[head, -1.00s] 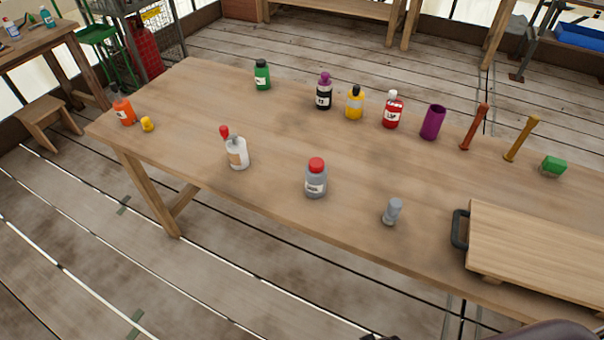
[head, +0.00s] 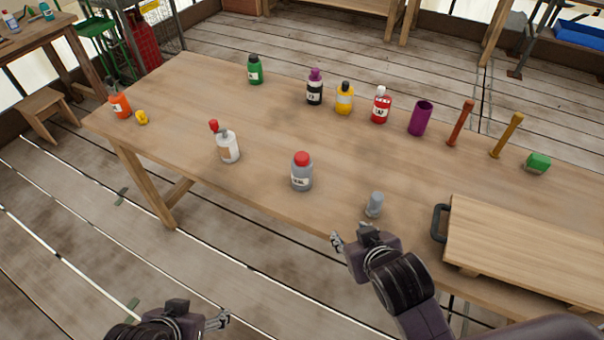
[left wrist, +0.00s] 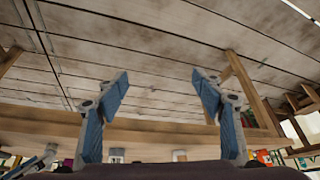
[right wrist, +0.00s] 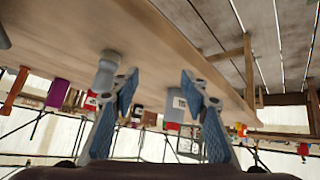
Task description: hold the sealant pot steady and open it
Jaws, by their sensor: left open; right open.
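The pot that I take for the sealant pot is a grey jar with a red lid and a white label (head: 301,178). It stands upright near the table's front edge, lid on. In the right wrist view, it appears upside down between my fingers (right wrist: 175,105), some way off. My right gripper (head: 350,238) is open and empty at the front edge, to the right of the pot and apart from it. My left gripper (head: 222,319) is open and empty, low in front of the table; its open fingers show in the left wrist view (left wrist: 160,88).
A small grey item (head: 374,204) stands close behind my right gripper. A white bottle with a red tip (head: 228,148) stands left of the pot. A raised wooden board (head: 530,245) lies at right. Several bottles line the back. The table around the pot is clear.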

